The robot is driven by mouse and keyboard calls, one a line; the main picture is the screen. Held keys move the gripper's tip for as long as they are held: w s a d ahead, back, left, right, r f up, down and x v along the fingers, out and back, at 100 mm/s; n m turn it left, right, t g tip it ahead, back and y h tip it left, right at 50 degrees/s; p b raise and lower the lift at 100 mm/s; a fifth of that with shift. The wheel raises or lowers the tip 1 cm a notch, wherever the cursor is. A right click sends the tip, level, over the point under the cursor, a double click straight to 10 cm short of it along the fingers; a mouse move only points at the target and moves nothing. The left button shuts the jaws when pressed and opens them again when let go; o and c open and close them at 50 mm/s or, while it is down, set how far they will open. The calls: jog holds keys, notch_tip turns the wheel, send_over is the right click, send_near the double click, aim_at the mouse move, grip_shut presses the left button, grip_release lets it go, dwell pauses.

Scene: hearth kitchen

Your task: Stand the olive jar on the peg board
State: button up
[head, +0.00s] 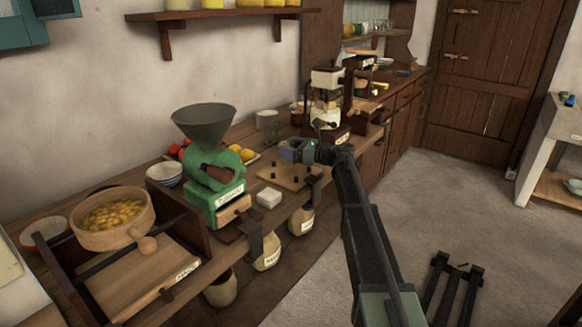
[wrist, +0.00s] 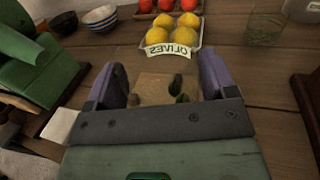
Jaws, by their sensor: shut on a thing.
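The label faces away from my palm, towards the fruit. In the head view my gripper (head: 300,150) is above the back right of the peg board (head: 280,178), a light wooden board with several short dark pegs on the counter. In the wrist view the board (wrist: 150,95) shows between the fingers. I cannot tell how far the jar's base is from it, and the jar is not clear in the head view.
A green grinder (head: 215,185) with a funnel and a white block (head: 269,197) stand left of the board. A tray of yellow fruit (wrist: 175,32) and a drinking glass (wrist: 265,28) are behind. An appliance (head: 327,100) stands beyond my gripper.

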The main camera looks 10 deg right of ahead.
notch_tip(320, 180, down, 4)
jog(key=b, duration=0.3)
jog(key=shift+f, duration=0.1)
jog(key=shift+r+p, duration=0.35)
jog(key=shift+f, duration=0.25)
jog(key=o, duration=1)
jog(key=shift+c, duration=0.2)
jog(key=shift+r, duration=0.15)
jog(key=shift+s+d+r, duration=0.1)
jog(key=shift+s+d, duration=0.05)
jog(key=shift+d, duration=0.05)
jog(key=v, duration=1.1)
jog(key=shift+d, duration=0.25)
jog(key=shift+s, duration=0.1)
